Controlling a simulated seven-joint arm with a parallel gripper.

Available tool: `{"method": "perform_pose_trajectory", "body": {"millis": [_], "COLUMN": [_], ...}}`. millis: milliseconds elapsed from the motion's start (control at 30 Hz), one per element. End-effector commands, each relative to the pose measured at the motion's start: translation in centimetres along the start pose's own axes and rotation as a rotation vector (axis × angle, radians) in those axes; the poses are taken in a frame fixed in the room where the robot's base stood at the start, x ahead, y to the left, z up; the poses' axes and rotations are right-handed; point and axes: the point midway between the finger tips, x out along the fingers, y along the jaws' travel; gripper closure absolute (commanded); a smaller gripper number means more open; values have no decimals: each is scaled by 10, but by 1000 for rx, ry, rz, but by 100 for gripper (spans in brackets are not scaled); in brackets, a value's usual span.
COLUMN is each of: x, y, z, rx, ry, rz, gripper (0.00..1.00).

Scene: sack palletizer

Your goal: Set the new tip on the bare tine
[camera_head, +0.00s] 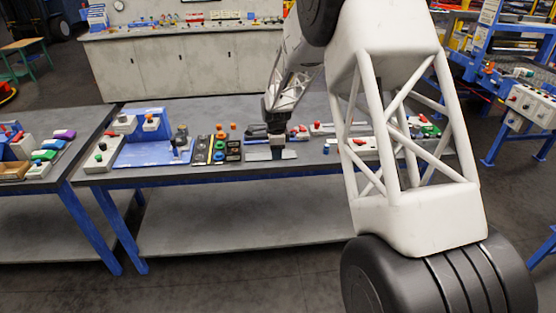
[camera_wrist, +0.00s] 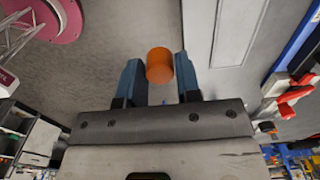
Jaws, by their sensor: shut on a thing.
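My gripper (camera_wrist: 158,80) shows in the wrist view with its two blue fingers on either side of an orange cylindrical tip (camera_wrist: 159,66). It is shut on the tip, whose rounded end sticks out past the fingers. In the head view my gripper (camera_head: 278,150) points down over the middle of the workbench, above or at a grey plate. The tip cannot be made out there. A blue fixture (camera_head: 150,152) stands on the bench to the left, with a grey knob-like part at its right. I cannot tell which part is the bare tine.
Between the blue fixture and my gripper lie dark trays (camera_head: 219,151) with small coloured pieces. Switch boxes (camera_head: 101,157) stand at the bench's left end. Tools and another control box (camera_head: 359,145) lie to the right. The bench's front strip (camera_head: 225,171) is clear.

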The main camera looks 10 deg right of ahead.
Motion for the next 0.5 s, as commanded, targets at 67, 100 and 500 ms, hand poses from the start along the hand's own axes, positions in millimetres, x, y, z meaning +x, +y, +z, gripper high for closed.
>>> {"method": "perform_pose_trajectory", "body": {"millis": [67, 100, 500], "x": [-4, -6, -25], "y": [-16, -23, -93], "z": [1, 1, 6], "rx": [0, 0, 0], "ry": [0, 0, 0], "rz": [-1, -1, -2], "gripper": [90, 90, 90]}}
